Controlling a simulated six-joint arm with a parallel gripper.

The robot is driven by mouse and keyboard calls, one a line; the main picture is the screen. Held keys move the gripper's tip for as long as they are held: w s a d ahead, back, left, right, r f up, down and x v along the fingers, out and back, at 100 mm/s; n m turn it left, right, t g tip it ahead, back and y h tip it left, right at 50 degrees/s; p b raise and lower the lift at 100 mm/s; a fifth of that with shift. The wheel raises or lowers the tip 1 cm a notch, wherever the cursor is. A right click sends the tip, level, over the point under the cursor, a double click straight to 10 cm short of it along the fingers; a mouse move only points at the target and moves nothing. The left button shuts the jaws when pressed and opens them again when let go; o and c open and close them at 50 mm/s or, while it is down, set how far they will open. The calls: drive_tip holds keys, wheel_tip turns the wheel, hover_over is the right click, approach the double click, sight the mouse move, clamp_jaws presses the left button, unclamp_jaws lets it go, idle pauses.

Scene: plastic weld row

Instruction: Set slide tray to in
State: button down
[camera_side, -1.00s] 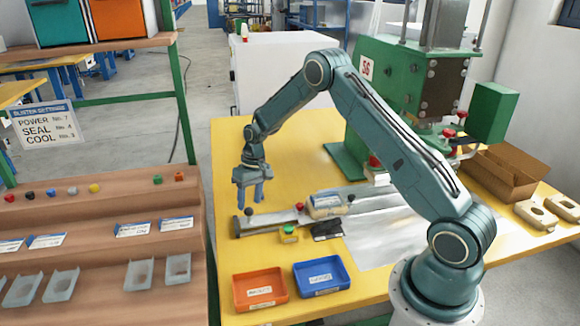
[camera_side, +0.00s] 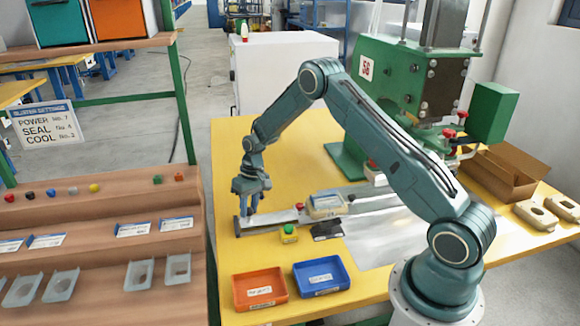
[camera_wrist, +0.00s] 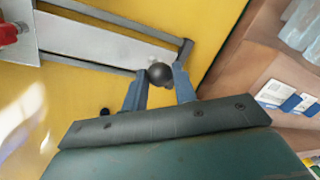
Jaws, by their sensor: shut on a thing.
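The slide tray (camera_side: 275,216) is a pale metal plate in grey rails, running from left of the green press toward it. Its black ball knob (camera_wrist: 160,72) is near the rails' outer end. My gripper (camera_side: 250,211) is down at that end, with its blue fingers on either side of the knob. In the wrist view my gripper (camera_wrist: 161,78) is shut on the knob, and the plate (camera_wrist: 95,40) stretches away to the left. In the side view the fingers hide the knob.
The green press (camera_side: 408,90) stands at the back right. A red knob (camera_side: 300,207), a clear-topped fixture (camera_side: 326,204) and a green button box (camera_side: 289,232) are near the rails. Orange (camera_side: 259,304) and blue (camera_side: 321,291) bins lie in front. The yellow table behind the rails is clear.

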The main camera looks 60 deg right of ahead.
hover_over(291, 215)
idle(0.4)
drive_tip(key=c, duration=1.1)
unclamp_jaws()
drive_tip(key=shift+r, duration=0.1)
drive_tip(key=d+r, duration=0.1)
drive_tip(key=r, duration=0.8)
drive_tip(key=d+r, duration=0.1)
drive_tip(key=r, duration=0.3)
drive_tip(key=shift+s+d+r, duration=0.2)
drive_tip(key=shift+s+d, duration=0.05)
drive_tip(key=shift+d, duration=0.05)
